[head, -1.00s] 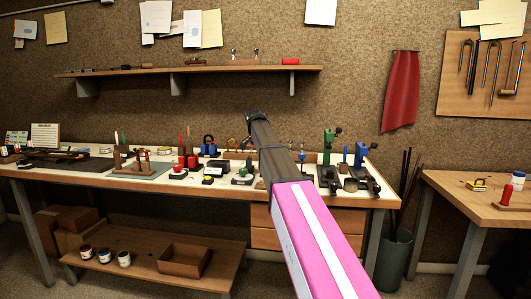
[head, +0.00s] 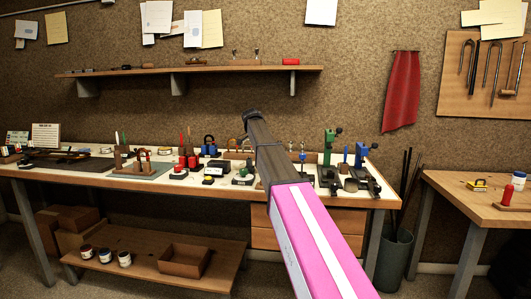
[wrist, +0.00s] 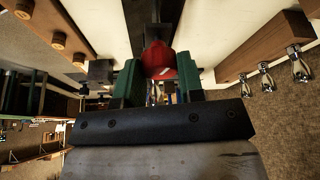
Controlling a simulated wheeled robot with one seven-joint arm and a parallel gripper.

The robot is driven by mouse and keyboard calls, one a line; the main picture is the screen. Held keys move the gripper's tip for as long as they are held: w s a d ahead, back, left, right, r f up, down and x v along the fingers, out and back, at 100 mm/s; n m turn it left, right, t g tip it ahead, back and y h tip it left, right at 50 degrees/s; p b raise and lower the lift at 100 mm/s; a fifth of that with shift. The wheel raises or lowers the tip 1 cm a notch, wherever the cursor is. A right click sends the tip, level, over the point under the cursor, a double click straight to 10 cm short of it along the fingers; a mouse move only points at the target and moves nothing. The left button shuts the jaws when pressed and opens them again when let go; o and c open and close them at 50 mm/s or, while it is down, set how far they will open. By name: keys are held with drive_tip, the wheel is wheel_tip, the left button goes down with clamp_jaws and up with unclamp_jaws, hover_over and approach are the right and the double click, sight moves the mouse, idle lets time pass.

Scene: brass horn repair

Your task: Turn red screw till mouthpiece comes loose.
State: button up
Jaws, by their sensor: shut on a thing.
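In the wrist view my gripper (wrist: 158,80) has green fingers shut on a red rounded piece, which I take to be the red screw (wrist: 159,58). The piece sits between the two fingers, with a finger touching each side. Dark metal parts (wrist: 152,12) lie just beyond it, and I cannot tell the mouthpiece among them. In the head view my own arm hides the gripper and the red screw.
Silver cup-shaped pieces (wrist: 300,66) stand along a wooden rack (wrist: 262,44) at the right of the wrist view. The workbench (head: 215,183) is crowded with small tools and stands. A shelf (head: 215,70) hangs above.

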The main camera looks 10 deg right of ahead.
idle(0.5)
drive_tip(key=o, duration=0.9)
drive_tip(key=v, duration=1)
drive_tip(key=shift+a+r, duration=0.15)
drive_tip(key=shift+r, duration=0.25)
